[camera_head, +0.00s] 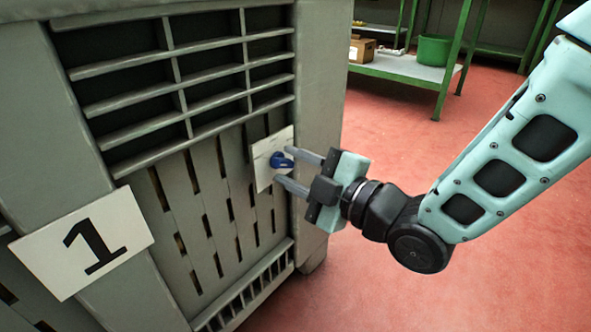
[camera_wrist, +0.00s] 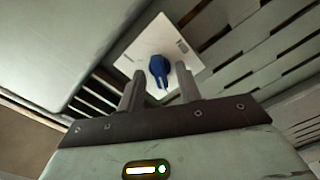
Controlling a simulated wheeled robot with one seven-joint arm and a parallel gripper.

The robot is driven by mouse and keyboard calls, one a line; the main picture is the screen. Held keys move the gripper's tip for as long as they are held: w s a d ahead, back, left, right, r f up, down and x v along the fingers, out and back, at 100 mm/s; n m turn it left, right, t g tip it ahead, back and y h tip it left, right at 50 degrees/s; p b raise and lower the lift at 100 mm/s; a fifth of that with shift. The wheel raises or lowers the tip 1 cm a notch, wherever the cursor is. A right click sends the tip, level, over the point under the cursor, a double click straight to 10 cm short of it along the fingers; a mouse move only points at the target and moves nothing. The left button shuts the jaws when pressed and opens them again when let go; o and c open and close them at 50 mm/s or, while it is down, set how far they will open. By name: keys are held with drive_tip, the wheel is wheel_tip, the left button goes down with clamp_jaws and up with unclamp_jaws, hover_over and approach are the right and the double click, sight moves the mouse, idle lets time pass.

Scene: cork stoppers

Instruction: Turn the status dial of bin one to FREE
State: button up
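The status dial (camera_head: 281,160) is a small blue knob on a white plate (camera_head: 262,178), fixed to the slatted side of the grey bin (camera_head: 222,170). A card with the number 1 (camera_head: 84,243) is on the bin's left post. My gripper (camera_head: 283,168) is open, its two fingers pointing at the plate. In the wrist view the dial (camera_wrist: 159,70) shows between and beyond the fingertips (camera_wrist: 161,80), with its narrow pointer end toward my gripper. I cannot tell whether a finger touches it. Small marks near the plate's edges are too small to read.
Green shelving (camera_head: 410,68) with a green bucket (camera_head: 434,50) and a cardboard box (camera_head: 361,49) stands at the back. The red floor (camera_head: 390,130) between bin and shelving is clear. The bin's corner post (camera_head: 318,100) rises just right of the plate.

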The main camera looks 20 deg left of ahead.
clamp_jaws()
drive_tip(key=shift+m, duration=0.3)
drive_tip(key=m+p, duration=0.3)
drive_tip(key=m, duration=0.2)
drive_tip(key=shift+r, duration=0.1)
drive_tip(key=m+p, duration=0.2)
drive_tip(key=m, duration=0.1)
drive_tip(key=shift+m, duration=0.4)
drive_tip(key=shift+m+p, duration=0.65)
drive_tip(key=shift+m, duration=0.45)
